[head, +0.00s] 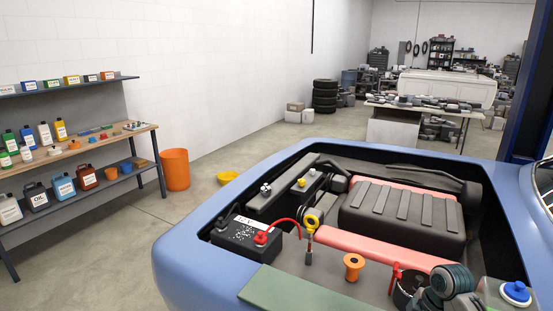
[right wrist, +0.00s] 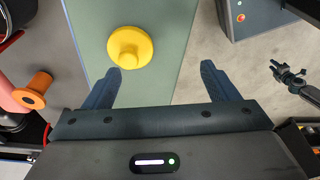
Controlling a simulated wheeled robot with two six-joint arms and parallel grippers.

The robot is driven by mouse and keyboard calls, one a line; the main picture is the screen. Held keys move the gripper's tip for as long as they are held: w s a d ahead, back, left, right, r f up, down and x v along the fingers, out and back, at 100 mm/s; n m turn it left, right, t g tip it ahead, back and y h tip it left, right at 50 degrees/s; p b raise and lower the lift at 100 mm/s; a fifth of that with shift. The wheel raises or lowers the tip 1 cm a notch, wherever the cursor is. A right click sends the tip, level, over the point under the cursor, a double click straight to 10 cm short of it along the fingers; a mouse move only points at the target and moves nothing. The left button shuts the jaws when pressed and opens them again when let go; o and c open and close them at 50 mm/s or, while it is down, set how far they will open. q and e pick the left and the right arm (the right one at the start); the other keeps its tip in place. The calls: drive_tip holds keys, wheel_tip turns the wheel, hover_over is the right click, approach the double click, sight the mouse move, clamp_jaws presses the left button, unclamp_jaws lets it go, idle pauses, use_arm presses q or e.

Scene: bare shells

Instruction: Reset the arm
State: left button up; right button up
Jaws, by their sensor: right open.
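My right gripper (right wrist: 158,82) is open in the right wrist view, with nothing between its two dark fingers. A round yellow cap (right wrist: 130,47) lies on the green panel (right wrist: 165,28) just past the left fingertip; whether they touch is unclear. The panel also shows at the front edge of the blue car in the head view (head: 300,291). My left gripper is not in either view. The head view does not clearly show my right gripper.
The car's open engine bay holds a black battery (head: 246,238) and an orange spool-shaped part (head: 354,267). A blue-capped white reservoir (head: 515,293) stands at lower right. A shelf of bottles (head: 130,133) and an orange bin (head: 175,170) stand left.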

drive_tip(key=s+a+f+m+t+h, duration=0.1)
drive_tip(key=s+a+f+m, duration=0.25)
drive_tip(key=s, duration=0.45)
drive_tip(key=s+a+f+m, duration=0.3)
drive_tip(key=s+a+f, duration=0.1)
drive_tip(key=s, duration=0.3)
drive_tip(key=s+a+r+m+t+h, duration=0.25)
drive_tip(key=s+m, duration=0.35)
drive_tip(key=s, duration=0.6)
drive_tip(key=d+f+g+b, duration=0.1)
drive_tip(key=d+f+b, duration=0.15)
drive_tip(key=f, duration=1.45)
drive_tip(key=d+f+g+b, duration=0.1)
drive_tip(key=f+b, duration=0.2)
drive_tip(key=f, duration=1.5)
drive_tip(key=s+f+b, duration=0.2)
drive_tip(key=s+f, duration=0.7)
drive_tip(key=f, duration=0.3)
drive_tip(key=s+d+f+m+g+b, duration=0.1)
drive_tip(key=s+f+b, duration=0.1)
drive_tip(key=s+f, duration=0.8)
wheel_tip(320, 180, down, 2)
drive_tip(key=shift+s+d, duration=0.2)
